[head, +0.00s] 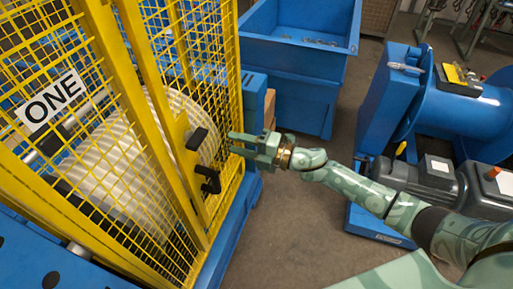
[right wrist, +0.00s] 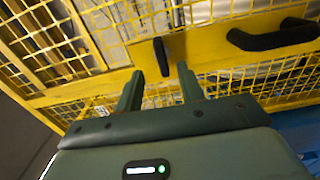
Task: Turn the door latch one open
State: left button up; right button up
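The yellow mesh door of cage one, with a white "ONE" sign (head: 50,101), stands at the left in the head view. A short black latch lever (head: 197,139) sits on its yellow plate, above a black pull handle (head: 209,180). My right gripper (head: 231,143) is open and empty, just right of the lever and pointing at it. In the right wrist view the lever (right wrist: 161,57) shows ahead between the two spread fingers (right wrist: 158,88), apparently not touched. The handle (right wrist: 275,36) is to the right there. My left gripper is not in view.
A large white ribbed drum (head: 120,165) is behind the mesh. A blue bin (head: 295,65) stands behind my right gripper. A blue machine with a motor (head: 425,175) is at the right. Grey floor (head: 290,225) lies open between cage and machine.

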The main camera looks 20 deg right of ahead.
jog(key=v, duration=0.5)
jog(key=shift+s+d+b, duration=0.1)
jog(key=shift+d+b, duration=0.05)
jog(key=shift+b, duration=0.15)
jog(key=w+d+f+m+t+h+b, duration=0.2)
jog(key=w+d+f+m+t+h, duration=0.15)
jog(key=d+f+m+h, duration=0.85)
jog(key=s+d+f+m+g+b, duration=0.1)
jog(key=s+d+f+m, duration=0.15)
jog(key=f, duration=0.65)
jog(key=s+d+f+m+g+b, duration=0.1)
jog(key=s+d+f+m+g, duration=0.15)
jog(key=f, duration=0.55)
jog(key=s+d+f+m+g+h+b, duration=0.1)
jog(key=s+f+m+g+h+b, duration=0.35)
jog(key=s+f, duration=1.75)
jog(key=s+a+f+m+g+y+b, duration=0.1)
jog(key=s+a+f+g+b, duration=0.1)
jog(key=s, duration=0.8)
jog(key=s+a+f+m+g+y+b, duration=0.1)
jog(key=s+a+f, duration=0.4)
jog(key=s, duration=0.6)
jog(key=shift+s+f+m+g+b, duration=0.2)
jog(key=shift+f+m+g+b, duration=0.45)
jog(key=shift+g, duration=0.5)
